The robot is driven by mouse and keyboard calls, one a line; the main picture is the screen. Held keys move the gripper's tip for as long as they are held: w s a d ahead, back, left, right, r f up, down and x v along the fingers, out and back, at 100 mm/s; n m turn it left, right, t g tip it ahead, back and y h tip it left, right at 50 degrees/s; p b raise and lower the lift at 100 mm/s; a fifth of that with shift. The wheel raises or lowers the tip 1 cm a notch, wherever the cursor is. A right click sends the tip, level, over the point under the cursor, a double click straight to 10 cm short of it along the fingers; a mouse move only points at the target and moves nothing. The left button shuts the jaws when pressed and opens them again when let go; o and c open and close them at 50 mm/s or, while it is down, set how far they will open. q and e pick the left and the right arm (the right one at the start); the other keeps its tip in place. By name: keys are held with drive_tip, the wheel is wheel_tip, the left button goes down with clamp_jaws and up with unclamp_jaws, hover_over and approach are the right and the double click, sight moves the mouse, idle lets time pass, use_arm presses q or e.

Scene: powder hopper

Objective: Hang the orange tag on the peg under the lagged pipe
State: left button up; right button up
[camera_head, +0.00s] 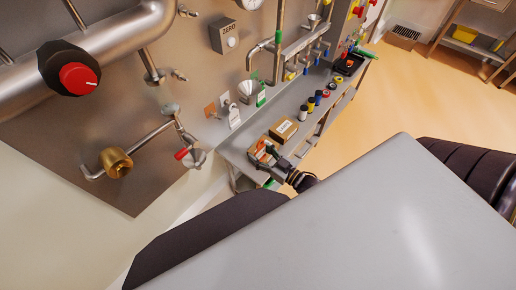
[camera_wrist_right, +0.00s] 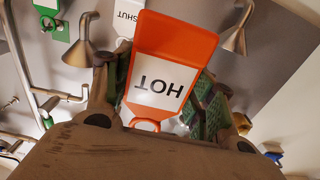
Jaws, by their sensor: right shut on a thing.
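The orange tag (camera_wrist_right: 203,45) has a white panel reading HOT, upside down in the right wrist view. My right gripper (camera_wrist_right: 160,100) is shut on it, with the tag between its green-padded fingers and a ring-like end towards the palm. In the head view my right gripper (camera_head: 268,153) holds the tag above the bench's near end. A large silver pipe (camera_head: 110,35) crosses the upper left of the wall panel; I cannot tell for certain that it is the lagged one. Short pegs (camera_head: 180,75) stick out below it. My left gripper is not in view.
A white tag (camera_head: 234,117) and a green-and-white tag (camera_head: 261,96) hang on the panel beside funnels. A cardboard box (camera_head: 284,130) and several small jars stand on the grey bench (camera_head: 240,143).

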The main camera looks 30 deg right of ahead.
sight(261, 154)
drive_tip(key=shift+p+v, duration=0.85)
drive_tip(key=shift+v, duration=0.85)
drive_tip(key=shift+r, duration=0.1)
idle(0.4)
